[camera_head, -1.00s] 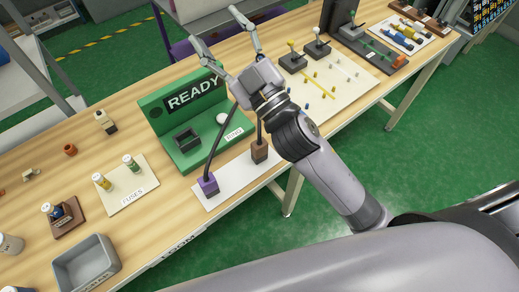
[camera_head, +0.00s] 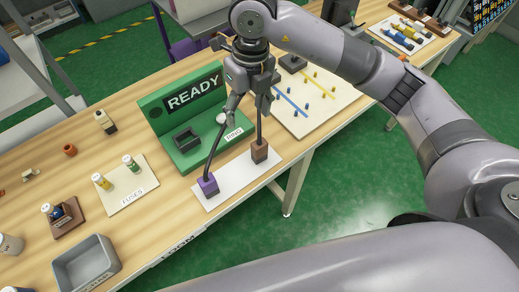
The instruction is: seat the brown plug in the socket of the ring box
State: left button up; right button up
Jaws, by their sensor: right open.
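The brown plug (camera_head: 259,151) stands upright on a white strip (camera_head: 232,182) at the table's front edge. A dark cable rises from its top and goes behind my right gripper. The green ring box (camera_head: 165,103) stands behind the strip, with a READY panel and a RING label (camera_head: 233,132). Its dark square socket (camera_head: 187,138) looks empty. My right gripper (camera_head: 247,111) points down, open, above and behind the brown plug, apart from it. One finger hides part of the box's white knob (camera_head: 221,118). My left gripper is not in view.
A purple plug (camera_head: 208,185) with a cable stands at the strip's left end. A fuse card (camera_head: 127,191), a grey bin (camera_head: 87,264) and a brown block (camera_head: 64,217) lie left. A pegged board (camera_head: 312,105) lies right, partly behind my arm.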

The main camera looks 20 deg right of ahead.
jog(key=d, duration=0.2)
jog(key=h+p, duration=0.1)
jog(key=p, duration=0.2)
send_near(259, 143)
jog(key=f, duration=0.7)
jog(key=shift+w+a, duration=0.1)
jog(key=shift+a, duration=0.25)
jog(key=f, duration=0.1)
jog(key=f+p, duration=0.1)
jog(key=f, duration=0.1)
jog(key=f+p, duration=0.1)
jog(key=shift+s+d+f, duration=0.25)
jog(key=shift+d+f, duration=0.1)
jog(key=shift+d, duration=0.05)
jog(key=shift+f, duration=0.25)
jog(key=shift+c, duration=0.4)
jog(key=c, duration=1.2)
jog(key=shift+r, duration=0.1)
